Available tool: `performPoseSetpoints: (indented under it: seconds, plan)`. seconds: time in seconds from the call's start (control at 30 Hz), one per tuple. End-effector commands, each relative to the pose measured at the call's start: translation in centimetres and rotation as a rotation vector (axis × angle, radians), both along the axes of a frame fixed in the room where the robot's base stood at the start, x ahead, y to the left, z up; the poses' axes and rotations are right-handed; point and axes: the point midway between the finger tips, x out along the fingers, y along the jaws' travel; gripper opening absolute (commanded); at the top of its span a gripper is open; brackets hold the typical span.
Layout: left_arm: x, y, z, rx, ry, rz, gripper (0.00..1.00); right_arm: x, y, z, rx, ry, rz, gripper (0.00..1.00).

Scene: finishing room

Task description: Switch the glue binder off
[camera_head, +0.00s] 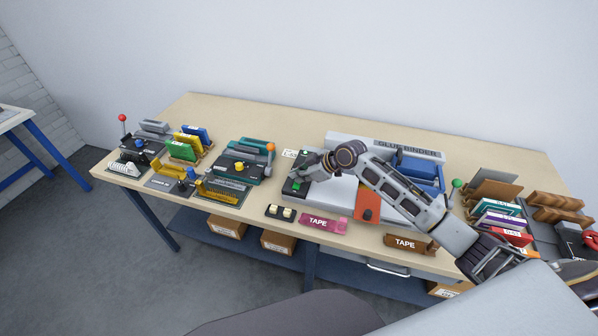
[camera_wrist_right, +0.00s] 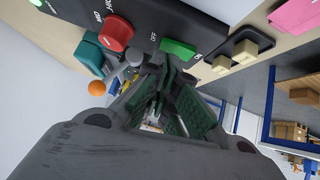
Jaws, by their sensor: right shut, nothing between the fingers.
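The glue binder (camera_head: 337,196) stands on the bench right of centre, with a dark control panel (camera_head: 289,188) at its left end. In the right wrist view the panel (camera_wrist_right: 155,18) carries a round red knob (camera_wrist_right: 114,32) and a green switch (camera_wrist_right: 177,49), with white lettering partly readable. A green light (camera_wrist_right: 37,3) shows at the panel's edge. My right gripper (camera_head: 304,174) is over the panel, shut and empty. In the right wrist view its fingertips (camera_wrist_right: 168,82) are close to the green switch; I cannot tell whether they touch it. My left gripper is not in view.
A teal machine (camera_head: 243,158) and several smaller punches stand to the left. Two cream blocks (camera_head: 280,212) on a black base and a pink tape pack (camera_head: 324,222) lie in front of the binder. A brown tape pack (camera_head: 409,243) and racks stand to the right.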

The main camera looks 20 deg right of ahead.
Motion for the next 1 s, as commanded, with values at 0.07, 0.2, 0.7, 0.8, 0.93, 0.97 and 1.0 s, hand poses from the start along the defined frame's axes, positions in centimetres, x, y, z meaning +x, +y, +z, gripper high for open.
performPoseSetpoints:
  seconds: [0.07, 0.2, 0.7, 0.8, 0.93, 0.97, 1.0]
  plan:
    - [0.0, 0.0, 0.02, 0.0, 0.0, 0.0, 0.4, 0.0, -0.01, -0.16, 0.0, 0.0, 0.0, 0.0]
    - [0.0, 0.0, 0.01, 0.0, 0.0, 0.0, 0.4, 0.0, -0.01, -0.2, 0.0, 0.0, 0.0, 0.0]
    - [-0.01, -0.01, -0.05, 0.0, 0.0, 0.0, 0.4, 0.17, -0.15, -0.73, 0.0, 0.004, 0.0, 0.0]
    - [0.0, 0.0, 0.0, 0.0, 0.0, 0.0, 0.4, 0.11, -0.13, -0.74, 0.0, 0.004, 0.0, 0.0]
    - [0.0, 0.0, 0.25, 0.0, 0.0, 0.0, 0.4, -0.11, 0.01, -0.71, 0.0, 0.005, 0.001, 0.0]
    - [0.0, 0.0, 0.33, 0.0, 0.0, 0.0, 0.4, -0.19, 0.05, -0.71, -0.001, 0.006, 0.001, 0.0]
    - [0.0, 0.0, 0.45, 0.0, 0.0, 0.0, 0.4, -0.3, 0.12, -0.7, -0.001, 0.006, 0.001, 0.0]
